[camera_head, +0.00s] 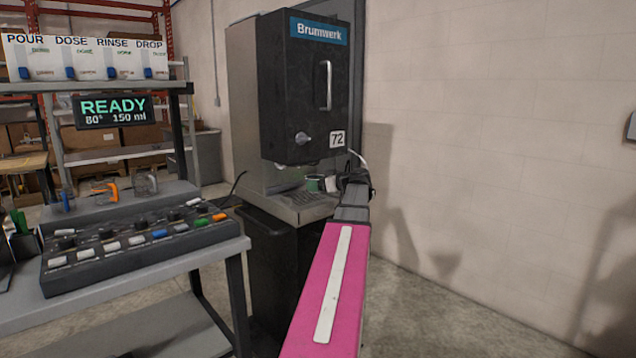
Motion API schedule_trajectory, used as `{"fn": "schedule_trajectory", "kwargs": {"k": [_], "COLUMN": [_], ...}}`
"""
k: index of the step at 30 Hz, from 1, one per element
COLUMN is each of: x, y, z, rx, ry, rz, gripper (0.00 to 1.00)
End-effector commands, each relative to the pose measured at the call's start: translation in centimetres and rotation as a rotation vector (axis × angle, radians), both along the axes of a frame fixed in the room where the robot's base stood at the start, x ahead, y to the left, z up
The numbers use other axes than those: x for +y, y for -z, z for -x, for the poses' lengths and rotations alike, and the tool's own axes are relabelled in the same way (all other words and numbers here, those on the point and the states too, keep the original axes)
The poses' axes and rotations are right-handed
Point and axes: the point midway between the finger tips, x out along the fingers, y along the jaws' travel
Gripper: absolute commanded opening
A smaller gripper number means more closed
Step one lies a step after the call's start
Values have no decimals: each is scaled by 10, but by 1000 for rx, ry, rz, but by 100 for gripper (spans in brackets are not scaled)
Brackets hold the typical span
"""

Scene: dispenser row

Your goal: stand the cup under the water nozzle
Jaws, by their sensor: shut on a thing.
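The black and grey Brumwerk machine (318,95) stands against the wall, with a grey drip tray (300,205) at its base. A small green and white cup (314,183) shows low over the tray, beneath the machine's dark head. My gripper (345,182) comes in from the right at the tray's right side and is shut on the cup. The dark fingers partly hide the cup. I cannot tell whether the cup touches the tray. The water nozzle is not clear in the shadow under the head.
A bench with a button panel (140,240) stands to the left. A READY display (113,111) and labelled boxes (88,57) are above it. A pale wall (500,130) bounds the right, with clear floor (450,310) before it.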

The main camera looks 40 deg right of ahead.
Motion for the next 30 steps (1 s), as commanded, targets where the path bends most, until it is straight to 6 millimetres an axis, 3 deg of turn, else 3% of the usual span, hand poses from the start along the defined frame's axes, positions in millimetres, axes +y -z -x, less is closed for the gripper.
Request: {"fn": "schedule_trajectory", "kwargs": {"k": [30], "x": [0], "y": [11], "z": [0], "rx": [0], "ry": [0], "rz": [-1], "gripper": [50]}}
